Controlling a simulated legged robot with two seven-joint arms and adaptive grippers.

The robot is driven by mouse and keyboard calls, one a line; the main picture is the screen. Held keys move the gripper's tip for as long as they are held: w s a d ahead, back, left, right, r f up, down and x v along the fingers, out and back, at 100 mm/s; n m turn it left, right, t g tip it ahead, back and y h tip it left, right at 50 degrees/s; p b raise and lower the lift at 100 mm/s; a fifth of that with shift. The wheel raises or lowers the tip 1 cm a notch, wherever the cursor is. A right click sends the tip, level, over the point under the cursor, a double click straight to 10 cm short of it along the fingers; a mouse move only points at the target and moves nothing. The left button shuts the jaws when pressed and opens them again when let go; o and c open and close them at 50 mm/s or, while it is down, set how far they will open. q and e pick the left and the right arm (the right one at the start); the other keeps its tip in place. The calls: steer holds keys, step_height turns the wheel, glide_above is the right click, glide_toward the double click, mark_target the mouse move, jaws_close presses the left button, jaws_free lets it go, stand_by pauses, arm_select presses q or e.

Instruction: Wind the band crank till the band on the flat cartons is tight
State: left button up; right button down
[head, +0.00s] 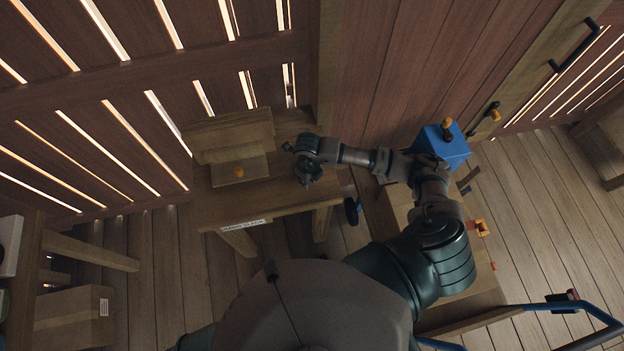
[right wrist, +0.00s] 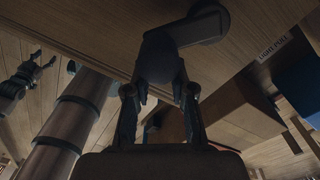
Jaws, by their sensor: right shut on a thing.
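My right arm reaches across the head view to my right gripper (head: 306,172), which is over the right part of a wooden bench (head: 275,205). In the right wrist view my right gripper (right wrist: 160,95) is shut on the dark grip of the crank (right wrist: 160,58). The crank's arm runs up to a round dark hub (right wrist: 209,18) against a wooden surface. I cannot make out the band or the flat cartons. My left gripper (right wrist: 42,62) looks open and empty at the wrist view's left.
A wooden block with an orange knob (head: 238,172) stands on the bench. A blue box (head: 450,150) with orange-and-black knobs stands to the right. A cardboard box (head: 75,318) is at lower left. A blue rail (head: 590,311) is at lower right. Slatted walls close off the back.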

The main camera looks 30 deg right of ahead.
steer(key=shift+w+d+r+m, duration=0.1)
steer(key=shift+w+r+m, duration=0.1)
steer(key=shift+w+m, duration=0.3)
steer(key=shift+w+r+m, duration=0.2)
steer(key=shift+w+m, duration=0.15)
steer(key=shift+m, duration=0.25)
steer(key=c, duration=0.8)
jaws_free()
steer(key=shift+d+f, duration=0.35)
steer(key=shift+s, duration=0.2)
steer(key=shift+a+r, duration=0.2)
steer(key=shift+d+r, duration=0.2)
steer(key=shift+r, duration=5.55)
